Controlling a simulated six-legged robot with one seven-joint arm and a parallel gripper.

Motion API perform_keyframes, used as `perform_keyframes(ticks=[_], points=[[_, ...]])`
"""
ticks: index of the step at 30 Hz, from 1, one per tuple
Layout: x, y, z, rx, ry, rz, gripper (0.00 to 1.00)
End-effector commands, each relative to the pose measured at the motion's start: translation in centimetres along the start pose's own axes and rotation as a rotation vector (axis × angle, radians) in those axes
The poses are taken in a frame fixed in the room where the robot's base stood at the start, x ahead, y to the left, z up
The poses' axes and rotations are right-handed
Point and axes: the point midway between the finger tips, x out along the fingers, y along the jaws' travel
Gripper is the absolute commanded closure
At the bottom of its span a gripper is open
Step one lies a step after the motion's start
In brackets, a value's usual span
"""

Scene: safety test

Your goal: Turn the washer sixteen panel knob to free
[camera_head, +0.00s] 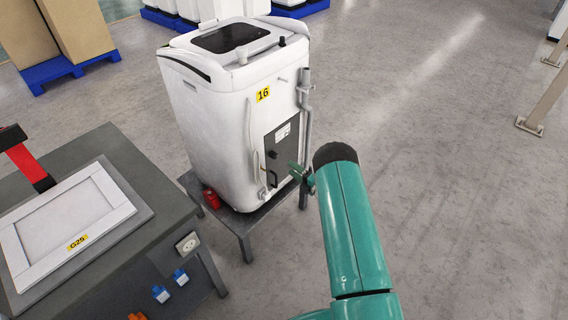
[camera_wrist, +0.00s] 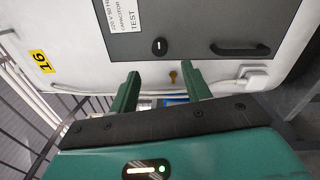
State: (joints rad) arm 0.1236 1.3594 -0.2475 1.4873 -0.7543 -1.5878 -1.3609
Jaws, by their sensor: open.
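The white washer (camera_head: 215,110) with a yellow 16 label (camera_head: 263,94) stands upright on a low grey stand. Its dark grey panel (camera_head: 284,136) is on the side facing my arm. In the wrist view the panel (camera_wrist: 185,20) carries a white TEST label, a small black knob (camera_wrist: 160,46) with a white mark, and a black bar handle (camera_wrist: 240,49). My gripper (camera_head: 303,172) is close to the panel's lower part. In the wrist view its open, empty fingers (camera_wrist: 160,70) point toward the knob, which lies beyond the gap between them, apart from both.
A vertical pipe (camera_head: 305,110) runs beside the panel. A grey bench (camera_head: 125,160) is left; open floor is right.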

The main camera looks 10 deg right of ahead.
Motion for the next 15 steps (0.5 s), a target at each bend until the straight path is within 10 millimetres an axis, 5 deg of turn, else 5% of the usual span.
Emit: perform_keyframes(ticks=[6,15], points=[[-4.0,-0.1,0.0,0.001,-0.001,-0.002,0.52],[-5.2,0.0,0.0,0.000,-0.001,0.000,0.52]])
